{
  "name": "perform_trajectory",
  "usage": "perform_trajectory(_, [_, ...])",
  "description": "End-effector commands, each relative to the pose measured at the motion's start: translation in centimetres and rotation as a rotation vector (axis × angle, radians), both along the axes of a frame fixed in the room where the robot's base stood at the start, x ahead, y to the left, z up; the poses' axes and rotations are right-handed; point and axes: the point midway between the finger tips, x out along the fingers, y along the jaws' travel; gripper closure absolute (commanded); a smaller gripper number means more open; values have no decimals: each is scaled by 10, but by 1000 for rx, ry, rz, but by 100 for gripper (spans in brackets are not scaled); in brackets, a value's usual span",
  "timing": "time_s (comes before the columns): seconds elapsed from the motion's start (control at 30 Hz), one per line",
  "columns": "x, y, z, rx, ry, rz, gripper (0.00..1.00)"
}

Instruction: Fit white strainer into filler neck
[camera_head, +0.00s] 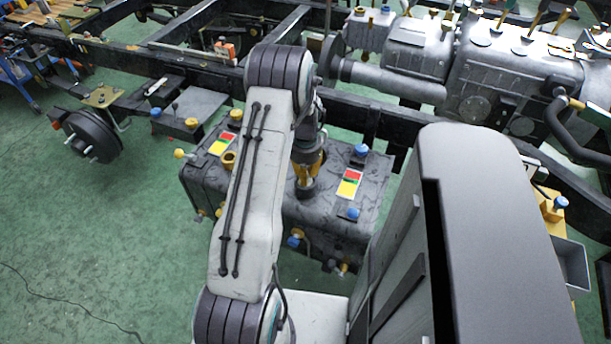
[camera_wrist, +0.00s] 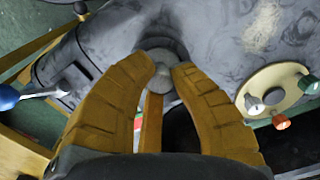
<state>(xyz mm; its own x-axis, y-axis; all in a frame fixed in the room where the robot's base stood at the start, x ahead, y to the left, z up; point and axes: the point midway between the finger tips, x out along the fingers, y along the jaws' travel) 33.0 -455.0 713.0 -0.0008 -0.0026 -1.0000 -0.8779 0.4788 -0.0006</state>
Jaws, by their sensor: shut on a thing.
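My gripper (camera_head: 306,176) points down over the top of the dark grey tank (camera_head: 262,205). In the wrist view, its yellow fingers (camera_wrist: 166,78) are closed on a small pale grey rounded piece (camera_wrist: 160,82). I cannot tell whether this piece is the white strainer; most of it is hidden by the fingers. A dark grey round neck (camera_wrist: 163,47) lies right at the fingertips; whether the piece is inside it or only touching is not clear. An open yellow neck (camera_head: 229,160) stands further left on the tank.
Blue-capped fittings (camera_head: 361,150) and a red-yellow label (camera_head: 349,183) are on the tank's right. A cream disc (camera_wrist: 268,95) with white, orange and green fittings shows in the wrist view. Chassis rails (camera_head: 372,112) and an engine (camera_head: 500,75) stand behind.

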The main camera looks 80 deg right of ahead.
Motion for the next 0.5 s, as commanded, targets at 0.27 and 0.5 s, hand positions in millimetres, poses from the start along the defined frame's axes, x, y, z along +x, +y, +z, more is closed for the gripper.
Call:
perform_trajectory(0.27, [0, 0, -2, 0, 0, 0, 100])
perform_trajectory(0.5, [0, 0, -2, 0, 0, 0, 63])
